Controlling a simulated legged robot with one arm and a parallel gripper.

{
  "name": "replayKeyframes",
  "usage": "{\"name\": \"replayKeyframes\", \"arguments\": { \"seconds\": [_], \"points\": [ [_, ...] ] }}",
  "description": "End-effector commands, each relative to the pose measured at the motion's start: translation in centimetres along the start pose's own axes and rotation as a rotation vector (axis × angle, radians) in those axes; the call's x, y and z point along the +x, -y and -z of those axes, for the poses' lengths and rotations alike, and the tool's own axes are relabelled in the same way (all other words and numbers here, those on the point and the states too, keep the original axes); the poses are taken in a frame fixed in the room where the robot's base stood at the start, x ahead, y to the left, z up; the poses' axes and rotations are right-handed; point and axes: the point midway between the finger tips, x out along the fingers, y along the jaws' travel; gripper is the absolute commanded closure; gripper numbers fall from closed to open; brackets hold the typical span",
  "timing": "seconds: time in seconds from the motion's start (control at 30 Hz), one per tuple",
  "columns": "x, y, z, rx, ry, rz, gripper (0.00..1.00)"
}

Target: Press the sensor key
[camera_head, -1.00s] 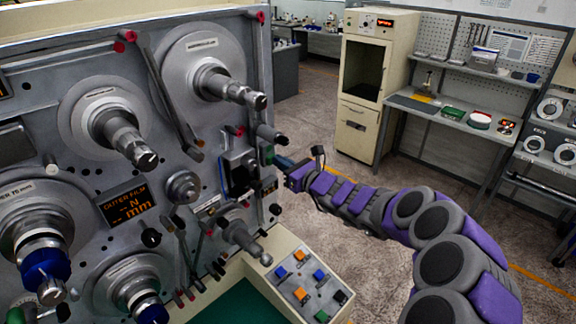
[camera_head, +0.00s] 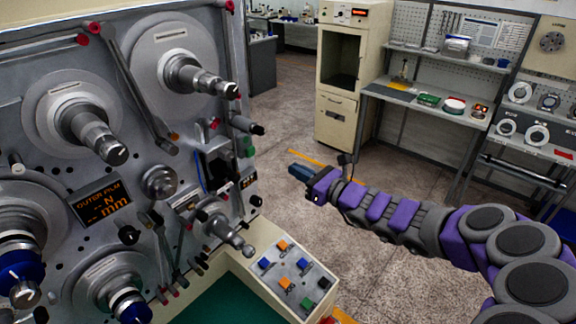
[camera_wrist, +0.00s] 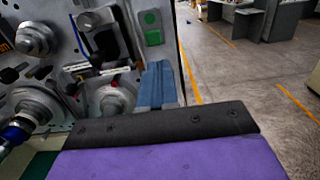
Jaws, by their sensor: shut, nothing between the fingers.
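My gripper (camera_head: 299,172) is shut and empty, in the air to the right of the winding machine's panel. Its blue fingers also show in the wrist view (camera_wrist: 157,86), with the panel's right edge behind them. A green button block (camera_head: 246,146) sits on the panel's right edge, left of and above my gripper; in the wrist view two green buttons (camera_wrist: 153,38) show there. A sloped key box (camera_head: 259,282) at the panel's lower right bears orange, blue, green and black keys. No readable label tells which key is the sensor key.
The machine panel (camera_head: 60,172) fills the left, with several spindles (camera_head: 98,137) and rods sticking out. A cream cabinet (camera_head: 337,118) and a workbench (camera_head: 440,107) stand at the back. The floor right of the panel is clear.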

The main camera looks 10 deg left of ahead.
Motion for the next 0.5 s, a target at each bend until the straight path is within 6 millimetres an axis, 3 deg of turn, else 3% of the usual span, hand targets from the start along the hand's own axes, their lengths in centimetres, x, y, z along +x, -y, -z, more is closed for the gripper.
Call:
{"name": "replayKeyframes", "arguments": {
  "seconds": [0.5],
  "points": [
    [-1.9, 0.3, -0.1, 0.002, 0.005, 0.000, 1.00]
  ]
}}
